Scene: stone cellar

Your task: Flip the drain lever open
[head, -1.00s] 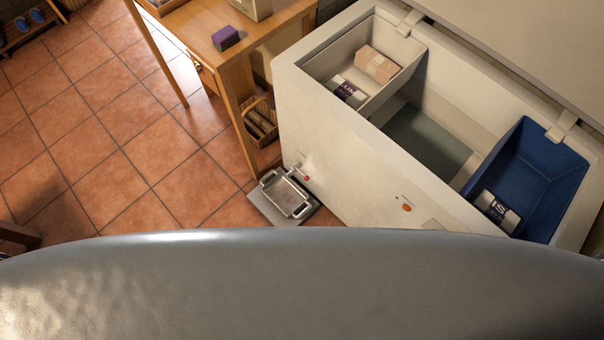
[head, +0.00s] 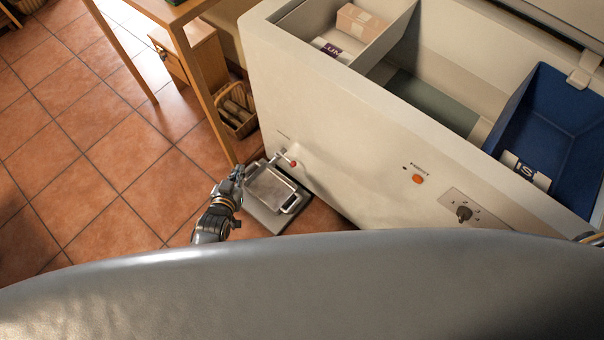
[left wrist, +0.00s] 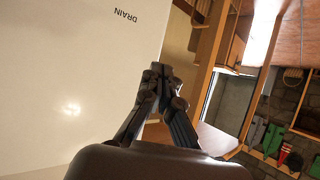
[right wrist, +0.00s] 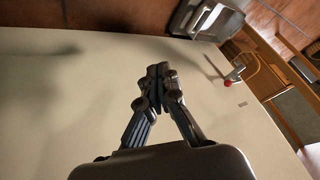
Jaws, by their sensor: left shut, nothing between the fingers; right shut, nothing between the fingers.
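The drain lever (head: 287,157) is a small metal lever with a red tip, low on the pale front of the chest freezer (head: 340,130) near its left corner. It also shows in the right wrist view (right wrist: 236,74), to the right of my right gripper (right wrist: 157,72) and apart from it. My left gripper (head: 238,173) is shut and empty, left of the lever and beside the metal tray. In the left wrist view its closed fingertips (left wrist: 158,72) are near the freezer's edge, below the DRAIN label (left wrist: 126,16); the lever is not seen there. My right gripper is shut and empty before the freezer front.
A metal tray (head: 272,186) with handles rests on a grey base on the floor below the lever. A wooden table (head: 213,100) and a wicker basket (head: 238,118) stand left of the freezer. An orange light (head: 418,179) and a dial (head: 464,213) are on its front. Tiled floor is open at left.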

